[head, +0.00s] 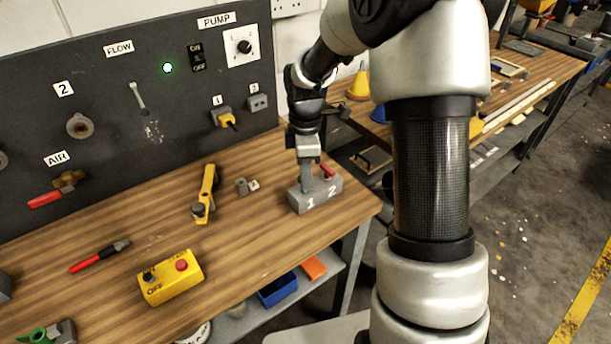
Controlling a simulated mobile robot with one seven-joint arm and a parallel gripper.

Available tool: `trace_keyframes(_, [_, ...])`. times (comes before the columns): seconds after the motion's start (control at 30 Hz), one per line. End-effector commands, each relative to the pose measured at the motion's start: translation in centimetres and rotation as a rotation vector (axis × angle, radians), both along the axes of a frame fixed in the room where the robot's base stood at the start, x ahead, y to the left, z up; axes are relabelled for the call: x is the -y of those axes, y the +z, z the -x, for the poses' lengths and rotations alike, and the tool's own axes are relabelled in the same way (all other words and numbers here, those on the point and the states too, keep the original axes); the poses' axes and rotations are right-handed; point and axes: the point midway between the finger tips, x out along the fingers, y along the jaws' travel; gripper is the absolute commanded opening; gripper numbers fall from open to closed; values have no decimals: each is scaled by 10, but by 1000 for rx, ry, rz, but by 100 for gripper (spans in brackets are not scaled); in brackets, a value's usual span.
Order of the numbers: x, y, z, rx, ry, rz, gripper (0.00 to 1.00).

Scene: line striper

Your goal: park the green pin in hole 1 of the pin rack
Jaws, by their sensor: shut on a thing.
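The pin rack (328,193) is a grey block with white numbers 1 and 2 on its front, standing near the right edge of the wooden bench. A red pin (327,170) stands in the rack at hole 2. My gripper (306,187) points down at the rack at hole 1, with its fingers close to the rack's top. It is shut on what is most likely the green pin, which the fingers hide. I cannot tell whether the pin is inside the hole.
A yellow-handled tool (207,190), a small grey fitting (242,185), a yellow button box (171,278) and a red-handled tool (95,258) lie left of the rack. A green part (33,336) shows at bottom left. The dark panel (110,100) stands behind. Bench around the rack's front is clear.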

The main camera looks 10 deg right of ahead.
Motion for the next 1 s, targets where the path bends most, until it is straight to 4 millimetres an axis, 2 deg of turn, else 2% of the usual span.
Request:
trace_keyframes(0.3, [0,-9,0,0,0,0,0])
trace_keyframes(0.33, [0,-7,0,0,0,0,17])
trace_keyframes(0.43, [0,-7,0,0,0,0,34])
trace_keyframes(0.63, [0,-7,0,0,0,0,34])
trace_keyframes(0.73, [0,-7,0,0,0,0,46])
trace_keyframes(1.0, [0,-7,0,0,0,0,46])
